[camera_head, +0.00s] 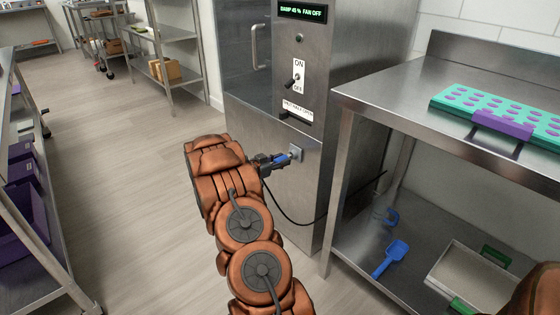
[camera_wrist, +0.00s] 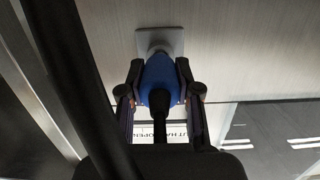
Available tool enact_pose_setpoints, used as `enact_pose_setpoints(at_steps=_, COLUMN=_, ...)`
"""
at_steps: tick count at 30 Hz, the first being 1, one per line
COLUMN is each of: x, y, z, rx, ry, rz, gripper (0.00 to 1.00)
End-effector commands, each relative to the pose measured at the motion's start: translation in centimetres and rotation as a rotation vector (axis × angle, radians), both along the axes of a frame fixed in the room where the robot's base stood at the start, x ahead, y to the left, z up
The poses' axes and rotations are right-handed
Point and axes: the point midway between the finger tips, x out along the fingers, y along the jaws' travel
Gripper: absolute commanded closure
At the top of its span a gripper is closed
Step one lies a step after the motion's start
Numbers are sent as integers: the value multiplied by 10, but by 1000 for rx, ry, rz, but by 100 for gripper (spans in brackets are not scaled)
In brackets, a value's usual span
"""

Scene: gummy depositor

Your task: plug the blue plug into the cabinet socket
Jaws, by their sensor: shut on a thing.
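The blue plug (camera_head: 281,159) is between the fingers of my gripper (camera_head: 272,162), right at the front of the steel cabinet (camera_head: 258,120). In the wrist view my gripper (camera_wrist: 160,95) is shut on the blue plug (camera_wrist: 158,73), one finger on each side. The plug's front end meets or nearly meets the pale square socket (camera_wrist: 160,41); its prongs are hidden, so I cannot tell how deep it sits. The socket (camera_head: 296,153) also shows on the cabinet front in the head view. A black cable (camera_head: 290,217) runs from the plug down to the right.
A steel table (camera_head: 400,85) with a teal mould tray (camera_head: 470,103) stands right of the cabinet. A blue scoop (camera_head: 392,257) and a metal tray (camera_head: 452,270) lie on its lower shelf. The cabinet carries a switch (camera_head: 297,78) and a handle above the socket. Floor at left is clear.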

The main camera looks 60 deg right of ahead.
Motion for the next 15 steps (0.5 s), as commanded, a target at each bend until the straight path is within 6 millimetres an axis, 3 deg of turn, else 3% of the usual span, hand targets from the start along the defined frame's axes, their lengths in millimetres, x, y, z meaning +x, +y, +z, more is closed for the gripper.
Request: enact_pose_setpoints(at_steps=15, x=-5, y=-14, z=0, rx=0, ry=1, rz=-1, gripper=100)
